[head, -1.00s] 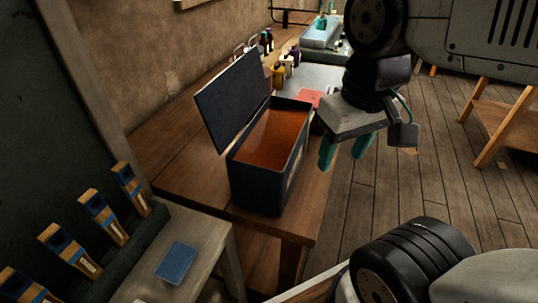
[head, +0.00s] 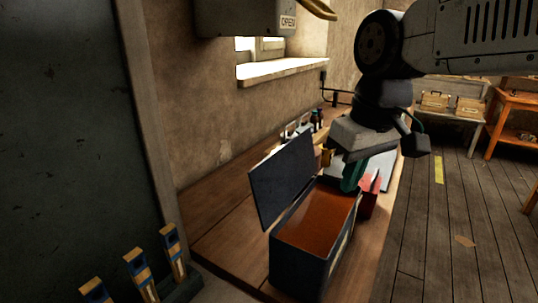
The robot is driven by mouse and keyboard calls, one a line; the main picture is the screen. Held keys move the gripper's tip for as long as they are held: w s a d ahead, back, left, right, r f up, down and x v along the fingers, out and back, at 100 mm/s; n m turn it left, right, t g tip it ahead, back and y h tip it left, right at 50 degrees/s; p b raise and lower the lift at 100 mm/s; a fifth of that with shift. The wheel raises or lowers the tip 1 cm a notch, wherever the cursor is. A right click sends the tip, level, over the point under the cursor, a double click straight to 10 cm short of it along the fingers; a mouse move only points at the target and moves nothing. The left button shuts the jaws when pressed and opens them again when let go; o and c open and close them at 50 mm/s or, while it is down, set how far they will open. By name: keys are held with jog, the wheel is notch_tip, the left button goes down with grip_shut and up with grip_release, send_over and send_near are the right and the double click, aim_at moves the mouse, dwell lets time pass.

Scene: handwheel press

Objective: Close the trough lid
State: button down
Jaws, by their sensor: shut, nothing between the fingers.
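The trough (head: 298,262) is a dark blue box with a rust-brown inside, standing on the wooden bench. Its lid (head: 283,180) is open, raised steeply along the trough's left side and leaning back to the left. My gripper (head: 353,173) has teal fingers and is shut and empty. In the picture it overlaps the far right end of the trough, to the right of the lid. I cannot tell its exact height above the rim. My wrist hides part of the bench behind.
The wooden bench (head: 222,238) has bare room left of the trough. A red thing (head: 369,196) lies just beyond the trough, near my fingers, with small bottles (head: 316,120) farther back. Blue-and-tan clamps (head: 172,250) stand at the lower left. A wall lies behind the lid.

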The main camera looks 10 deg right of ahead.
jog(key=w+a+r+n, duration=0.3)
jog(key=w+a+r, duration=0.1)
jog(key=w, duration=0.6)
notch_tip(320, 180, up, 2)
jog(key=r+n+y, duration=0.1)
jog(key=n+y, duration=0.1)
jog(key=n, duration=0.1)
send_over(283, 171)
jog(key=w+a, duration=0.4)
jog(key=w, duration=0.2)
notch_tip(283, 171, down, 10)
jog(key=shift+s+d+t, duration=0.3)
jog(key=shift+s+d, duration=0.1)
jog(key=shift+s, duration=0.05)
jog(key=shift+r, duration=0.15)
